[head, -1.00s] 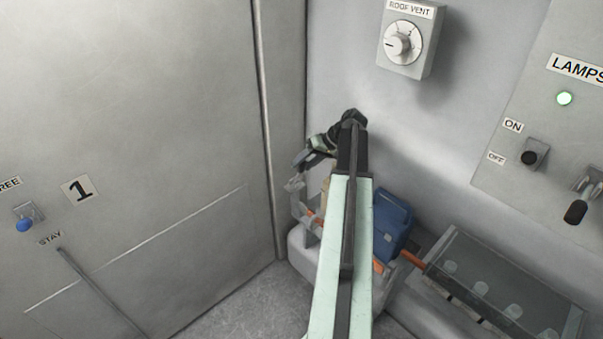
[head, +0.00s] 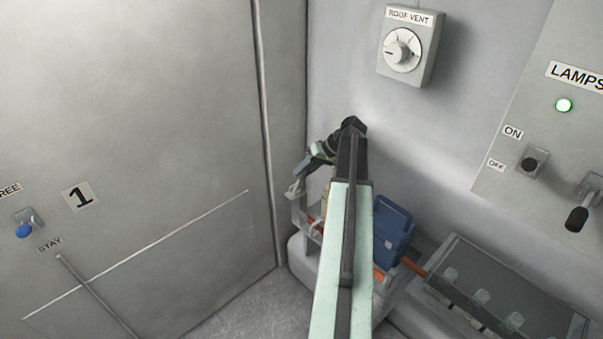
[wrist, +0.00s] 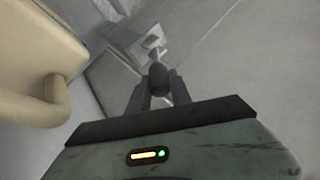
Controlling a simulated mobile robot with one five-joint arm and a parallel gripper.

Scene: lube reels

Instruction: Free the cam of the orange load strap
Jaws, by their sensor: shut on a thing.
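The orange load strap (head: 413,266) shows in short stretches either side of my arm in the head view, low across the things in the corner. My gripper (wrist: 158,92) is shut on a dark rounded knob (wrist: 158,76) in the wrist view. A pale grey piece (wrist: 150,42) lies just beyond the knob; I cannot tell whether it is the cam's body. In the head view my gripper (head: 301,178) reaches down beside a grey frame at the left of the load. My arm hides much of the load and the strap.
A blue case (head: 393,228) stands right of my arm. A beige container with a handle (wrist: 35,50) is close on the left in the wrist view. A glass-topped tray (head: 500,290) is at lower right. Grey walls meet behind; bare floor (head: 250,308) lies at lower left.

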